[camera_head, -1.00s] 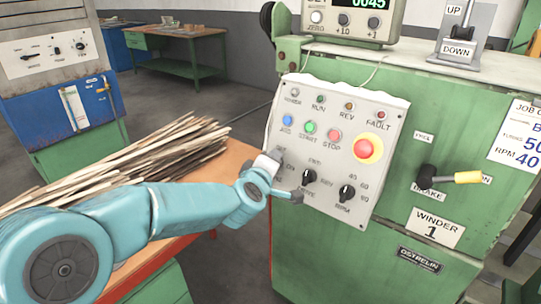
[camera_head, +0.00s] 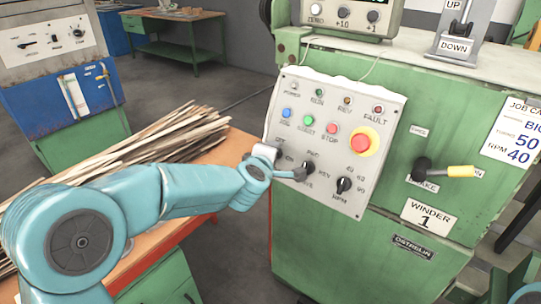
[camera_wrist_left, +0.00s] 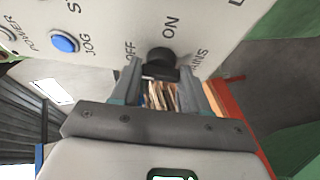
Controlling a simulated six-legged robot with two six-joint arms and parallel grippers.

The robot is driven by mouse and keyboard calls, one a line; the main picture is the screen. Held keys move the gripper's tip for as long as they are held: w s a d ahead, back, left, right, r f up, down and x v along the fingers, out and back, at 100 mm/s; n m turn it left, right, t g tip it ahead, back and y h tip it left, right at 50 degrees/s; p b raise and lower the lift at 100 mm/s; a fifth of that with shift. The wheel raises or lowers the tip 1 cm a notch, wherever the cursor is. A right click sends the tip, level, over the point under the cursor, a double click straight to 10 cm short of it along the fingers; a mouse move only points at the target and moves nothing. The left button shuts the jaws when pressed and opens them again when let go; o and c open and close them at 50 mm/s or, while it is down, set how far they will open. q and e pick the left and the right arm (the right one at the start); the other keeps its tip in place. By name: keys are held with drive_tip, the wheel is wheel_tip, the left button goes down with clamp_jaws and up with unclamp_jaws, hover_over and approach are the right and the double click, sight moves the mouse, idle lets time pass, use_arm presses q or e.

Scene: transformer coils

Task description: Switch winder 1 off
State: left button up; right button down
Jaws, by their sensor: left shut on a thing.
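In the head view my wrist and gripper (camera_head: 276,161) hide most of the knob. My right gripper is not in view.
Right of my gripper are two more black knobs (camera_head: 344,185), a red emergency button on yellow (camera_head: 365,140), and blue, green and red push buttons. A brake lever with a yellow grip (camera_head: 460,171) sticks out further right. Wooden strips (camera_head: 165,150) lie on an orange-topped bench below my arm.

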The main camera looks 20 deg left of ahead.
use_arm(q)
drive_tip(key=o, duration=1.1)
drive_tip(key=shift+c, duration=0.2)
drive_tip(key=a+p+v, duration=0.1)
drive_tip(key=v, duration=1.5)
drive_tip(key=shift+s+d+p, duration=0.2)
drive_tip(key=shift+d+p, duration=0.2)
